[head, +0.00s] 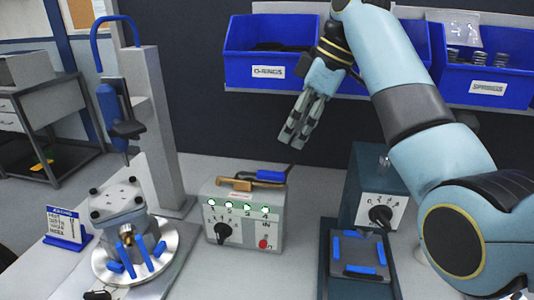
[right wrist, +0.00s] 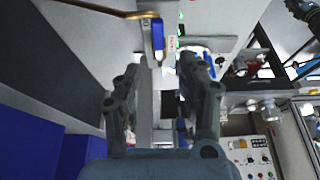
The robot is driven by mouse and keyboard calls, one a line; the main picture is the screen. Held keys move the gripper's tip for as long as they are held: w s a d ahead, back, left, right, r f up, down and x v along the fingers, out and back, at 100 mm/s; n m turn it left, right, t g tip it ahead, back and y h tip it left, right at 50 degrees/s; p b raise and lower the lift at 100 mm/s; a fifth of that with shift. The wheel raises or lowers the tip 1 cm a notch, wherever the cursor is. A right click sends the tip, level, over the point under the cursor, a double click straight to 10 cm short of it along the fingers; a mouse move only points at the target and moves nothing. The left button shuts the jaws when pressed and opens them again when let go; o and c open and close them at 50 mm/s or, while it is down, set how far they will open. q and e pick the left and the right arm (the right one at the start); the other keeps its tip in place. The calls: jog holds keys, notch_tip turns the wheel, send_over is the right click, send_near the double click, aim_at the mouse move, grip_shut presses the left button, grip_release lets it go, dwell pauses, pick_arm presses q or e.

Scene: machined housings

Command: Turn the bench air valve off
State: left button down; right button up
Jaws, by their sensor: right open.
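A brass-coloured bar with a blue handle lies level across the top of the grey control box (head: 243,238). I take the blue handle (head: 270,176) as the valve lever, but cannot be sure. In the right wrist view a blue piece (right wrist: 157,34) at the end of a thin brass-coloured line shows beyond the fingers; it may be the same part. My right gripper (head: 297,125) hangs in the air above and behind the box, apart from the handle. Its two fingers (right wrist: 165,85) stand apart with nothing held. My left gripper is not in view.
Blue bins (head: 265,35) line the back shelf above. A press column with a blue handle (head: 115,30) and a housing on a round plate (head: 122,205) stand left. A dark blue box with a dial (head: 380,212) and a tray (head: 335,250) stand right.

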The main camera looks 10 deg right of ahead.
send_over(270, 173)
jog(key=s+d, duration=0.1)
jog(key=d, duration=0.1)
notch_tip(270, 173, down, 5)
jog(key=shift+s+d+r, duration=0.1)
jog(key=shift+s+d, duration=0.05)
jog(key=x, duration=0.3)
jog(key=shift+w+p, duration=0.25)
jog(key=shift+p, duration=0.1)
jog(key=shift+x, duration=0.95)
jog(key=shift+f, duration=0.2)
jog(key=shift+c, duration=1.1)
jog(key=c, duration=0.5)
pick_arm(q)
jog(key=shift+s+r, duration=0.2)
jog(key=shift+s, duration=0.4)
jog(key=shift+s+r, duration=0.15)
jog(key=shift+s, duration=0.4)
pick_arm(e)
grip_shut()
